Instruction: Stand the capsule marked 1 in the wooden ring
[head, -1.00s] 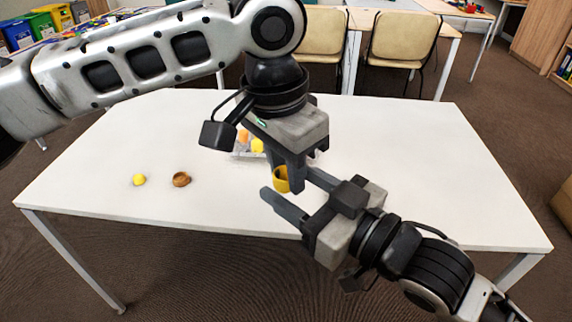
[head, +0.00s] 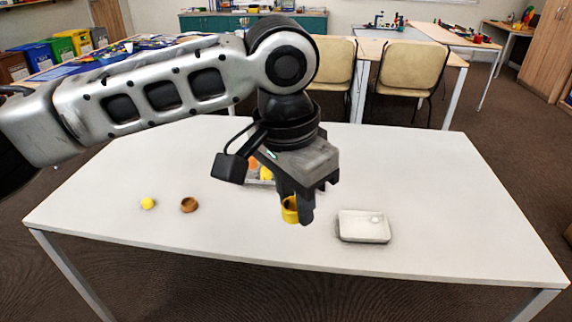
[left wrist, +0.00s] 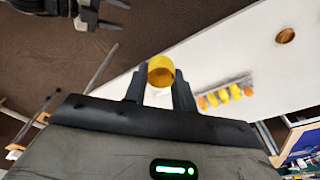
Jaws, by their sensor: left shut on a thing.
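My left gripper (head: 297,208) is shut on a yellow capsule (head: 290,213) and holds it above the table (head: 110,242). In the left wrist view the yellow capsule (left wrist: 160,72) sits between the fingertips, its round end facing the camera. No number can be read on it. The wooden ring (head: 189,205) lies on the table to the left of the held capsule, apart from it; it also shows in the left wrist view (left wrist: 285,36). My right gripper (left wrist: 108,14) shows at the top left of the left wrist view, its fingers apart.
A small yellow piece (head: 148,203) lies left of the ring. A white tray (head: 364,237) stands right of my left gripper. A holder with several yellow and orange pieces (left wrist: 222,96) is partly hidden behind the gripper in the head view. The table's far right is clear.

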